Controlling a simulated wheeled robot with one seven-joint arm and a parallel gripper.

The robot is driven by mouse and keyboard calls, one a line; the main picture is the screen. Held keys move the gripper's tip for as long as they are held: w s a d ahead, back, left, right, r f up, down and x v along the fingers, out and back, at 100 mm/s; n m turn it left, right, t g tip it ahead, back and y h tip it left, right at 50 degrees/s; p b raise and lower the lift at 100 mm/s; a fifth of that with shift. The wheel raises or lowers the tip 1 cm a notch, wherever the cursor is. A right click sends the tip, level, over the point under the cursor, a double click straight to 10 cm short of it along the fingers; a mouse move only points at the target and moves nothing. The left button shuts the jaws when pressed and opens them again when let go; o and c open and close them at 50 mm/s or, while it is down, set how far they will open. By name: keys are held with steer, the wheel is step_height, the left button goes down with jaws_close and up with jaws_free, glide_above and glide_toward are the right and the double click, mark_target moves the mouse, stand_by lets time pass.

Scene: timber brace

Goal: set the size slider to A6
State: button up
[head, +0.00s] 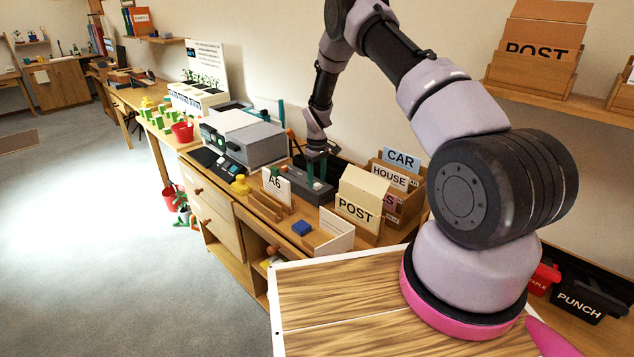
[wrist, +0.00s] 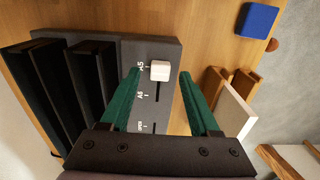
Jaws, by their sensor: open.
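The size slider is a white knob (wrist: 160,70) on a grey panel (wrist: 168,48) in the wrist view. A dark slot runs from the knob toward my gripper's palm. Small labels stand beside the slot; the knob is level with the one farthest from my palm, which looks like A5. My gripper (wrist: 159,76) is open, with one green finger on each side of the knob and a gap to both. In the head view my gripper (head: 317,152) is over the grey device (head: 318,190); the knob cannot be made out there.
A card marked A6 (head: 275,184) stands in a wooden rack left of the device. A POST box (head: 360,203) and a CAR and HOUSE sorter (head: 400,180) stand to the right. A blue block (head: 302,228) lies in front. Black upright plates (wrist: 90,75) flank the panel.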

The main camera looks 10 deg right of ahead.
steer(key=shift+f, duration=0.75)
jaws_close()
stand_by(0.9)
